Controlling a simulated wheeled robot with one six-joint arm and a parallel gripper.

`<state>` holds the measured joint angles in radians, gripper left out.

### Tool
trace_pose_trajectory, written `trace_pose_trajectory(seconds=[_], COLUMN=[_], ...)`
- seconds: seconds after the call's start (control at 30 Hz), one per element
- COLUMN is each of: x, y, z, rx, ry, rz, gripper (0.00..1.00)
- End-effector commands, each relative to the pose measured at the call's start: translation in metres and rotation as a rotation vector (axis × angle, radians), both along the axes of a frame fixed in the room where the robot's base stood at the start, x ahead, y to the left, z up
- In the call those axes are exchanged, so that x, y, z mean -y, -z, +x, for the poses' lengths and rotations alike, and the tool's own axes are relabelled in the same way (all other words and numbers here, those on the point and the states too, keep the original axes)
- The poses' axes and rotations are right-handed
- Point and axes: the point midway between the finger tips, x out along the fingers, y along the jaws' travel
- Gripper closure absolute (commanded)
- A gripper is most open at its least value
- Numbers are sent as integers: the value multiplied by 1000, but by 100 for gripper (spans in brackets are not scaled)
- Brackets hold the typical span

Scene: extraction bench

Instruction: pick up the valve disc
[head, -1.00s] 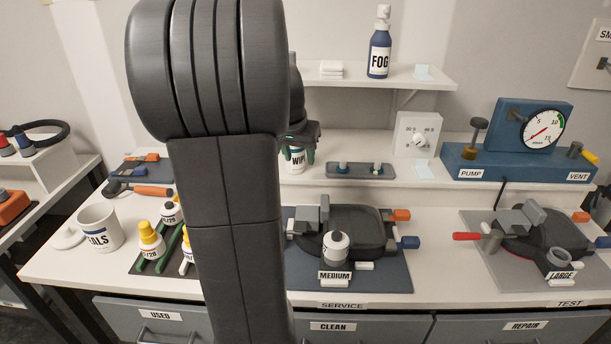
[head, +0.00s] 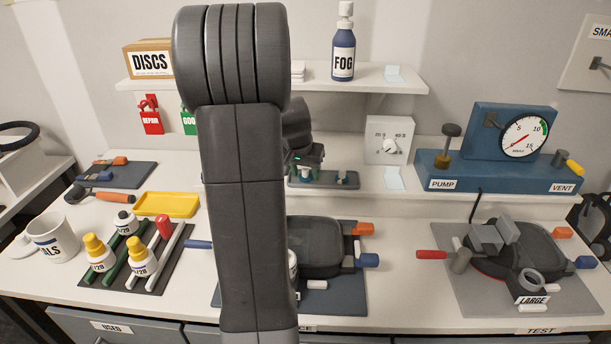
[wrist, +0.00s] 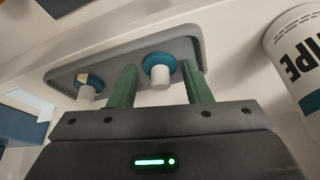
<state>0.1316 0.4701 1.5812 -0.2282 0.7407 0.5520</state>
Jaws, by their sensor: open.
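Two teal valve discs with white stems stand on a small grey tray (wrist: 191,48) in the wrist view. One valve disc (wrist: 160,68) lies between my gripper's fingertips; the other valve disc (wrist: 86,91) is outside the left finger. My gripper (wrist: 159,72) is open, its green fingers on either side of the nearer disc with gaps showing. Whether the fingers reach down to the disc's height is unclear. In the head view my gripper (head: 305,171) is over the left part of the tray (head: 330,184), hiding one disc; the other disc (head: 342,176) shows to its right.
A white WIPE container (wrist: 300,60) stands close right of my gripper in the wrist view. The tray sits on a raised ledge below a shelf with a FOG bottle (head: 343,52). A dial box (head: 389,140) and blue pump unit (head: 497,170) stand to the right.

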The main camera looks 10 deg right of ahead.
Motion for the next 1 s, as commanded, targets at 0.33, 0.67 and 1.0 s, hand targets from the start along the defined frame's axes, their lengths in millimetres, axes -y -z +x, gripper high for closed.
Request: trace_pose_trajectory(seconds=[0.33, 0.67, 1.0], x=[0, 0, 0], y=[0, -32, -92], z=[0, 1, 1], rx=[0, 7, 3], ry=[0, 0, 0], rz=[0, 0, -1], gripper=[89, 89, 89])
